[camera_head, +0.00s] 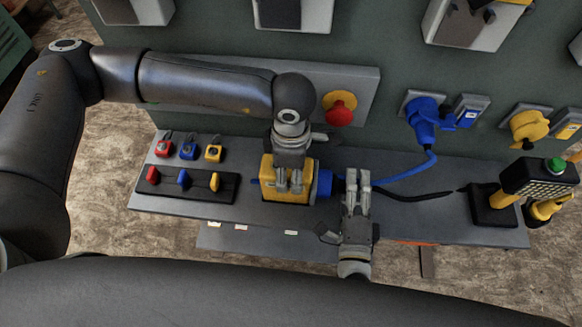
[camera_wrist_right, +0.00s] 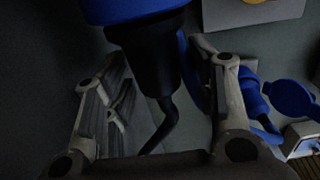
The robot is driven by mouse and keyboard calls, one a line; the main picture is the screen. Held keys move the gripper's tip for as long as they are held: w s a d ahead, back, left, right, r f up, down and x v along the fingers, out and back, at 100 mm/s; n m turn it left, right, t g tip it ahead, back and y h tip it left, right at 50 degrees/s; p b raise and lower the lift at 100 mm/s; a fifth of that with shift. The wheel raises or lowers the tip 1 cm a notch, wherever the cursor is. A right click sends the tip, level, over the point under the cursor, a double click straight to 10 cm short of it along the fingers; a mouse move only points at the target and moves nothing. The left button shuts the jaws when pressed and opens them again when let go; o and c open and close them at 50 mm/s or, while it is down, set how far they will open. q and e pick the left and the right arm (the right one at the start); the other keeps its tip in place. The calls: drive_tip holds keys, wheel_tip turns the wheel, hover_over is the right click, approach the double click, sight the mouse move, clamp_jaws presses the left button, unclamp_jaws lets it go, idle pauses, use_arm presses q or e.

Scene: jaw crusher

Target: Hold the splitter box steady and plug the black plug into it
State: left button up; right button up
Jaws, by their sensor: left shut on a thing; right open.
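The yellow splitter box (camera_head: 286,181) sits on the grey shelf in the head view, with a blue socket (camera_head: 324,183) on its right side. My left gripper (camera_head: 289,184) is shut on the box from above. The black plug (camera_head: 339,187) is at the blue socket; its cable runs right along the shelf. In the right wrist view the black plug (camera_wrist_right: 150,58) meets a blue part at the top, with its cable hanging below. I cannot tell how deep it sits. My right gripper (camera_head: 357,182) is open just right of the plug; its fingers lie either side of it in the wrist view.
A blue plug (camera_head: 424,113) sits in the wall socket, its cable trailing to the shelf (camera_head: 420,215). A red emergency button (camera_head: 339,112) is on the wall. Coloured switches (camera_head: 183,182) stand left of the box. A yellow-black device (camera_head: 537,178) stands at the right.

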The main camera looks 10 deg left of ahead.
drive_tip(key=shift+w+d, duration=0.15)
drive_tip(key=shift+d, duration=4.35)
use_arm(q)
drive_tip(key=o, duration=1.5)
drive_tip(key=shift+o, duration=0.2)
wheel_tip(320, 180, up, 12)
